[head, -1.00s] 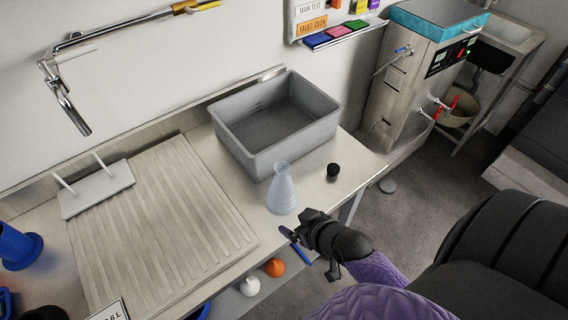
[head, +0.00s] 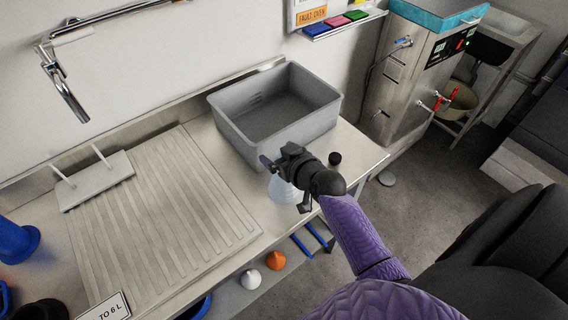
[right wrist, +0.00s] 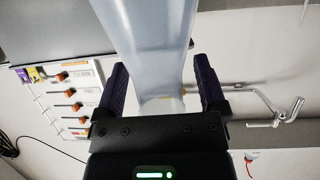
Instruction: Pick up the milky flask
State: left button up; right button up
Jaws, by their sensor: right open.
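The milky flask (head: 281,191), translucent and pale blue, stands upright on the steel worktop in front of the grey basin. In the head view my right gripper (head: 286,180) is at the flask and hides its neck and upper part. In the right wrist view the flask (right wrist: 150,35) runs down between the two fingers of my right gripper (right wrist: 163,82). The fingers are apart, with a visible gap on each side of the flask. My left gripper is not in view.
The grey basin (head: 235,138) stands close behind the flask. A small black cap (head: 335,158) lies to the right, near my right gripper. A ribbed drainboard (head: 150,215) is on the left. An orange bulb (head: 276,261) and a white bulb (head: 251,279) sit below the worktop edge.

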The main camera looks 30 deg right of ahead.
grip_shut()
dwell(0.3)
jog(key=shift+r, duration=0.1)
